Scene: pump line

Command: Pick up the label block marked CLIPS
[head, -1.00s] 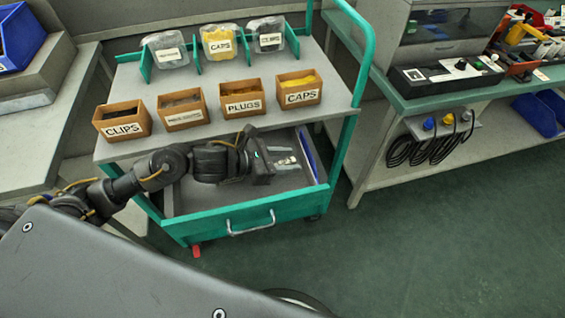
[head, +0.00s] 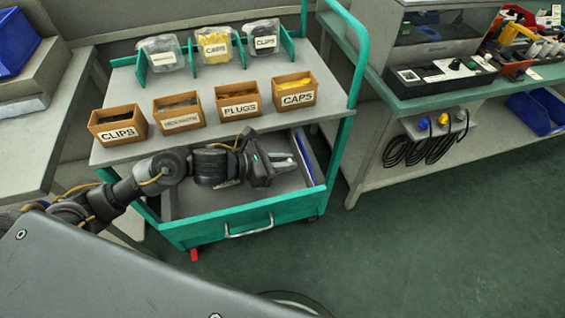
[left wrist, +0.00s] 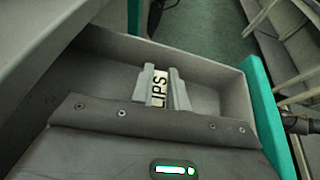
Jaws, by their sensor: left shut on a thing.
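The label block (left wrist: 159,88) is a small white plate with black letters; "LIPS" shows in the left wrist view, and the first letter is hidden. My left gripper (head: 288,162) is over the open drawer of the cart in the head view. In the left wrist view its two fingers (left wrist: 162,84) are shut on the block, one on each side. The block is hard to make out in the head view. I cannot tell whether it touches the drawer floor. My right gripper is not in view.
The green-edged drawer (head: 238,219) surrounds my left gripper. Above it, the cart shelf (head: 200,86) carries bins marked CLIPS (head: 119,131), PLUGS (head: 239,109) and CAPS (head: 297,98), another bin, and bags behind. A workbench (head: 440,95) stands at right.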

